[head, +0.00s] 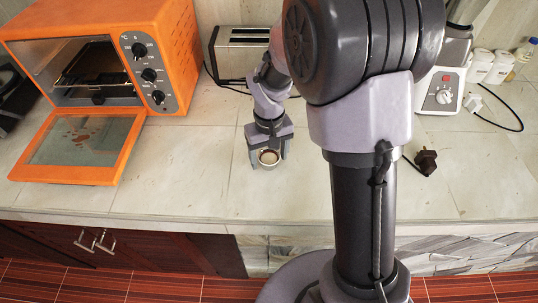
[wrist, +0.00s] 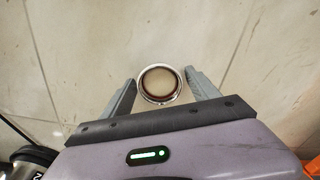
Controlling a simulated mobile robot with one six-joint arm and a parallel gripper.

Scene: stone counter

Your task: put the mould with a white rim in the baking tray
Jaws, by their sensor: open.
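The mould with a white rim (head: 268,157) is a small round cup on the stone counter, in the middle of the head view. It also shows in the wrist view (wrist: 160,84), with a pale rim, a dark reddish inner wall and a tan bottom. My gripper (head: 268,155) points down over it and is open. In the wrist view its two fingers (wrist: 160,88) stand on either side of the mould, with a small gap visible on each side.
An orange toaster oven (head: 172,50) stands at the left with its glass door (head: 80,142) folded down onto the counter. A toaster (head: 238,50) is behind my gripper. A blender base (head: 443,92) and a black plug (head: 426,162) are at the right. The front counter is clear.

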